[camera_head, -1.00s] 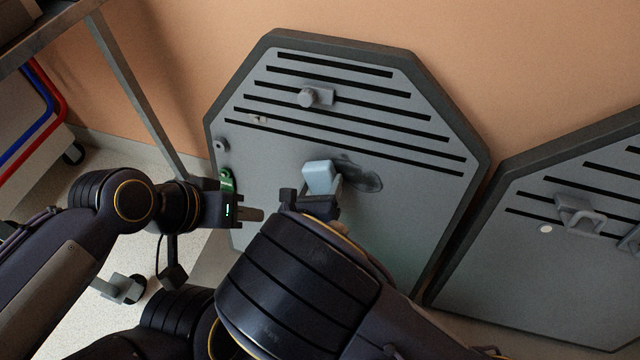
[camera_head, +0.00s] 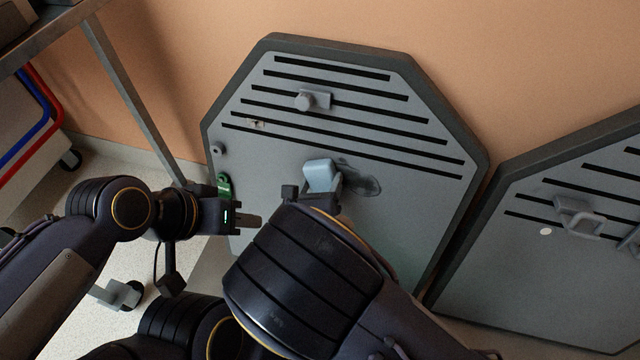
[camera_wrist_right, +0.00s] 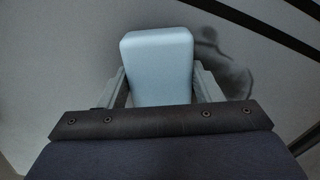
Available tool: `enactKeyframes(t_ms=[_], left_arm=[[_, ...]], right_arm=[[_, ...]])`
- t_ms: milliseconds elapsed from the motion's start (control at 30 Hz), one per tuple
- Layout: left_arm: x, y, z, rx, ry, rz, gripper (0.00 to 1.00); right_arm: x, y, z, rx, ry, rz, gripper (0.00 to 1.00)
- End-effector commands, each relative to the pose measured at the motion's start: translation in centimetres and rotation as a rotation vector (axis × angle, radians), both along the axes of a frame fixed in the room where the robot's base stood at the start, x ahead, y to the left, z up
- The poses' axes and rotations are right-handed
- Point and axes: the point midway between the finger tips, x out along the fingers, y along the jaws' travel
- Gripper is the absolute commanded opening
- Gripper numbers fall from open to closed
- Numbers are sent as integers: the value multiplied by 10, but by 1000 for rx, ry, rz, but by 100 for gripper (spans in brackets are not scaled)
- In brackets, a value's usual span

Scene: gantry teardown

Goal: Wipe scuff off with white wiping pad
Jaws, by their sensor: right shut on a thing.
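The white wiping pad (camera_head: 319,174), pale blue-white in this light, is held between the fingers of my right gripper (camera_head: 322,192) in front of the grey octagonal panel (camera_head: 400,215). The pad also shows in the right wrist view (camera_wrist_right: 158,68), upright between the two fingers (camera_wrist_right: 160,88). The scuff (camera_head: 362,181) is a dark smudge on the panel just right of the pad, and it shows in the wrist view too (camera_wrist_right: 232,68). I cannot tell whether the pad touches the panel. My left gripper (camera_head: 250,219) is near the panel's left edge; its fingers look close together.
The panel leans on the orange wall and carries a knob (camera_head: 306,101) and slots above the scuff. A second panel (camera_head: 490,265) with a handle (camera_head: 580,220) stands at the right. A metal frame leg (camera_head: 130,95) and a cart (camera_head: 30,160) are at the left.

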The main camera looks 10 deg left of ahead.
Motion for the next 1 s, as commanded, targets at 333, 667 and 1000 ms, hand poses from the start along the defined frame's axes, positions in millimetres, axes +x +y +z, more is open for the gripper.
enactKeyframes(t_ms=[333, 667, 1000], left_arm=[[0, 0, -3, 0, 0, 0, 36], [0, 0, -6, 0, 0, 0, 36], [0, 0, -12, 0, 0, 0, 36]], right_arm=[[-1, -19, 0, -1, 2, -1, 40], [-3, -35, 1, 1, -1, 0, 40], [-1, -62, -1, -1, 1, -3, 40]])
